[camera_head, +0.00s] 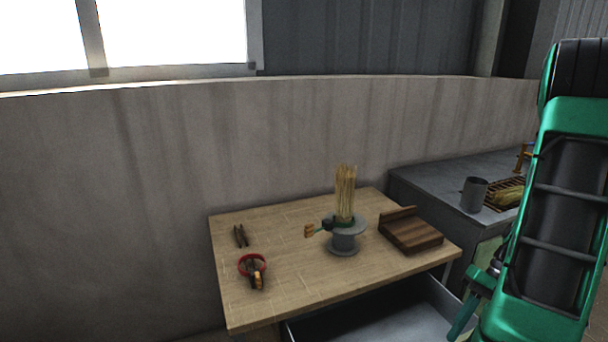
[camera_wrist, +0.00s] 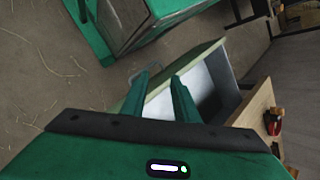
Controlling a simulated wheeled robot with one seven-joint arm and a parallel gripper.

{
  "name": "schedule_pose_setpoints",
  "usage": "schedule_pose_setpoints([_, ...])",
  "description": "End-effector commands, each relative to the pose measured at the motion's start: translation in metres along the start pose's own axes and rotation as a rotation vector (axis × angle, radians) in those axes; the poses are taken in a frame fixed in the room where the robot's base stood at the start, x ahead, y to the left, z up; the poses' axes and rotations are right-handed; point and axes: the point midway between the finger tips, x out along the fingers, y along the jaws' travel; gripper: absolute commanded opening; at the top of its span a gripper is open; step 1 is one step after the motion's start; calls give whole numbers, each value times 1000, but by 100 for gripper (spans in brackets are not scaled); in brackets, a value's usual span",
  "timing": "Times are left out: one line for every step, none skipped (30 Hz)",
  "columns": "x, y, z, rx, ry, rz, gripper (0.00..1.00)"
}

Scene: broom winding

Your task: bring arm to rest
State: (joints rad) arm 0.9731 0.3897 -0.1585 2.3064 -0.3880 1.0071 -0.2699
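My gripper (camera_wrist: 159,76) is open and empty; the wrist view shows a gap between its green fingers. It hangs low at the right of the head view (camera_head: 470,305), off the table's right side, and is partly cut by the bottom edge. A straw bundle (camera_head: 345,192) stands upright on a grey spool-like stand (camera_head: 345,242) on the wooden table (camera_head: 290,295). A small dark and green part with an orange end (camera_head: 310,230) sits against the bundle's base, apart from my gripper.
A drawer (camera_head: 400,318) under the table is pulled open, near my gripper. On the table are a red ring with an orange-handled tool (camera_head: 253,268), a dark clip-like piece (camera_head: 240,236) and a wooden block (camera_head: 411,231). A grey counter (camera_head: 430,185) holds a cup (camera_head: 474,194) and straw (camera_head: 508,196).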

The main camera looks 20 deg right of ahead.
Motion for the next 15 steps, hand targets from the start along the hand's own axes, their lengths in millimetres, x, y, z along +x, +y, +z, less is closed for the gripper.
schedule_pose_setpoints([-8, -12, 5, -9, 13, 44, 27])
schedule_pose_setpoints([-11, -18, 8, -8, 19, 68, 27])
schedule_pose_setpoints([-16, -25, 12, -7, 30, 98, 27])
schedule_pose_setpoints([-19, -30, 15, -8, 37, 119, 27])
schedule_pose_setpoints([-22, -35, 18, -7, 46, 141, 27])
schedule_pose_setpoints([-26, -42, 23, -7, 60, 168, 27])
schedule_pose_setpoints([-29, -47, 27, -8, 69, 187, 27])
schedule_pose_setpoints([-31, -52, 30, -8, 79, 206, 27])
schedule_pose_setpoints([-35, -58, 36, -10, 95, 231, 27])
schedule_pose_setpoints([-37, -63, 40, -10, 107, 248, 27])
schedule_pose_setpoints([-39, -67, 44, -10, 119, 264, 27])
schedule_pose_setpoints([-42, -74, 49, -13, 137, 285, 27])
schedule_pose_setpoints([-44, -78, 53, -15, 150, 300, 27])
schedule_pose_setpoints([-46, -82, 58, -16, 163, 314, 27])
schedule_pose_setpoints([-48, -87, 64, -18, 182, 331, 27])
